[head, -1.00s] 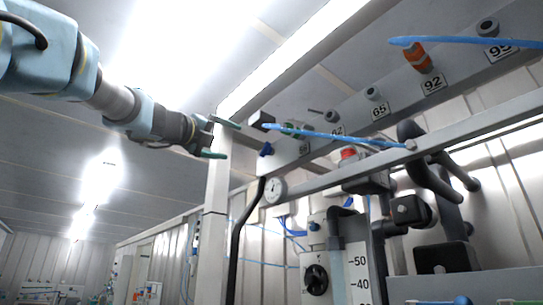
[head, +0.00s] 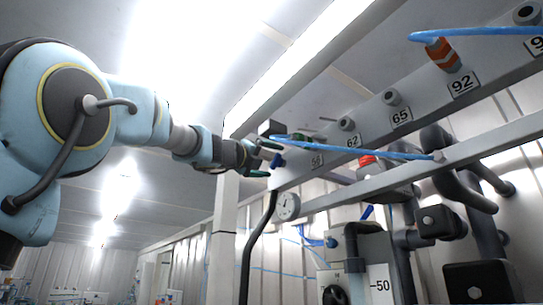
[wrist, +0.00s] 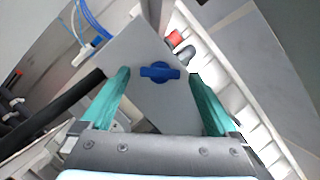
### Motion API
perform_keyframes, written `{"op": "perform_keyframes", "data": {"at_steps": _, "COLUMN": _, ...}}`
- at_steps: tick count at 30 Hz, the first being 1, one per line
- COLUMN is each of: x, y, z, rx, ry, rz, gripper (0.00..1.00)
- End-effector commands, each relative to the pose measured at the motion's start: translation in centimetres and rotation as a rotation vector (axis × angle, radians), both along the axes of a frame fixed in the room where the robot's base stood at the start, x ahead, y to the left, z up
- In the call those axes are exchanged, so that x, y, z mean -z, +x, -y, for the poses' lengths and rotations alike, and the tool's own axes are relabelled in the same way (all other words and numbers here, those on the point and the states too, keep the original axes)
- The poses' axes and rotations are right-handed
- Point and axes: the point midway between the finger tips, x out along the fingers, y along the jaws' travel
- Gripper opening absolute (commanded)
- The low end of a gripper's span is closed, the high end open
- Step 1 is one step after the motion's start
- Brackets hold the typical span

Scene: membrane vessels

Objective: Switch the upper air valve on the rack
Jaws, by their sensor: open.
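The upper air valve has a small blue handle (wrist: 159,72) on a grey plate (wrist: 150,105) in the wrist view. The handle lies crosswise in the picture, between my two green fingertips and slightly beyond them. In the head view the blue valve (head: 277,160) sits at the left end of the rack's numbered beam (head: 375,125). My gripper (head: 272,159) is open close in front of it, one finger above and one below. It also shows in the wrist view (wrist: 159,77), with a gap on each side of the handle. I cannot tell whether the fingers touch it.
A blue tube (head: 350,149) runs right along the beam. A white post (head: 224,225) stands left of the gauge. Open room lies to the left.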

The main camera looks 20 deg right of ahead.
Motion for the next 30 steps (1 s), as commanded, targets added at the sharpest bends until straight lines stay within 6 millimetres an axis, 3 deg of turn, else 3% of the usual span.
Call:
{"op": "perform_keyframes", "data": {"at_steps": 12, "x": -0.17, "y": 0.35, "z": 0.66, "rx": -0.001, "ry": -0.001, "rz": 0.000, "gripper": 0.93}}
{"op": "perform_keyframes", "data": {"at_steps": 30, "x": -0.17, "y": 0.36, "z": 0.64, "rx": -0.001, "ry": 0.000, "rz": 0.000, "gripper": 0.25}}
